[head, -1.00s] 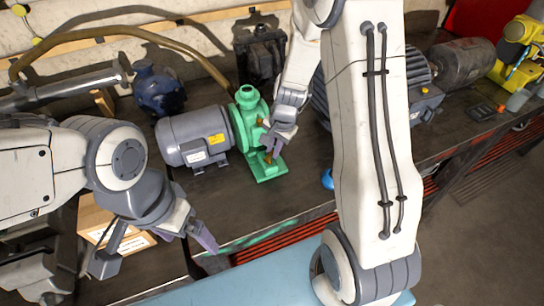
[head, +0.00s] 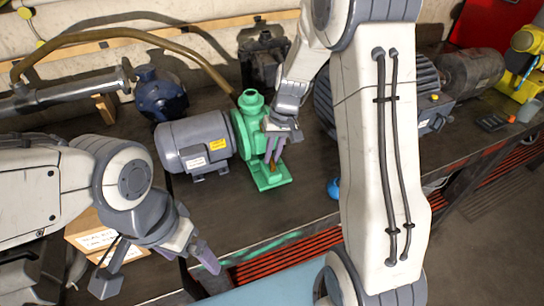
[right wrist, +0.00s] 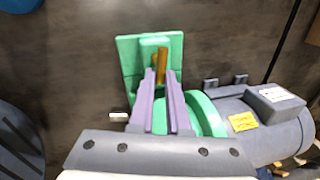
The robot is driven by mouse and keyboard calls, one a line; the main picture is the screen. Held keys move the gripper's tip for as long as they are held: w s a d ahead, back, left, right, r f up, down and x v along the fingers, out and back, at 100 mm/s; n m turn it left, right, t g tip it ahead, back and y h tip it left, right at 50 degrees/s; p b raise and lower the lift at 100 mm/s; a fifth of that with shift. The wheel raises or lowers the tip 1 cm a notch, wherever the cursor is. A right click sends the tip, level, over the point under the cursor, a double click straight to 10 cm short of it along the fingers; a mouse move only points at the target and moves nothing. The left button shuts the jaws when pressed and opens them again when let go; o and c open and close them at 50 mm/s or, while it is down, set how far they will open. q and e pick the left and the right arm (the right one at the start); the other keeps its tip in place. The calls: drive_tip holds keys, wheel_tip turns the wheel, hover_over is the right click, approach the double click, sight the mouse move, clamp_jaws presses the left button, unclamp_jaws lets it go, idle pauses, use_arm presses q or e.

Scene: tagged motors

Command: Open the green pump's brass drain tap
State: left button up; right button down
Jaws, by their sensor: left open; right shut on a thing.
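The green pump (head: 247,128) stands on the dark bench, joined to a grey motor (head: 196,143). Its green foot (head: 268,178) faces the bench front. The brass drain tap (head: 273,164) shows low on the pump; in the right wrist view its brass lever (right wrist: 160,64) sticks out between the purple fingertips. My right gripper (head: 273,154) reaches down in front of the pump and is shut on the tap; its fingers (right wrist: 160,85) hide part of it. My left gripper (head: 205,260) is open and empty near the bench's front edge, apart from the pump.
A dark blue pump (head: 160,94) and a brown hose (head: 120,32) lie behind the grey motor. A larger blue-grey motor (head: 428,110) stands to the right, partly behind my right arm. A small blue object (head: 333,188) lies near the front edge. Bare bench lies before the pump.

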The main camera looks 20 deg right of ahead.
drive_tip(key=shift+w+a+n, duration=0.1)
drive_tip(key=shift+w+n, duration=0.15)
drive_tip(key=shift+n, duration=0.55)
drive_tip(key=shift+r, duration=0.1)
drive_tip(key=c, duration=0.9)
unclamp_jaws()
drive_tip(key=shift+a, duration=0.1)
drive_tip(key=r, duration=0.3)
drive_tip(key=d+r, duration=0.1)
drive_tip(key=r, duration=0.2)
drive_tip(key=d+r+b, duration=0.1)
drive_tip(key=r, duration=0.3)
drive_tip(key=shift+r, duration=0.1)
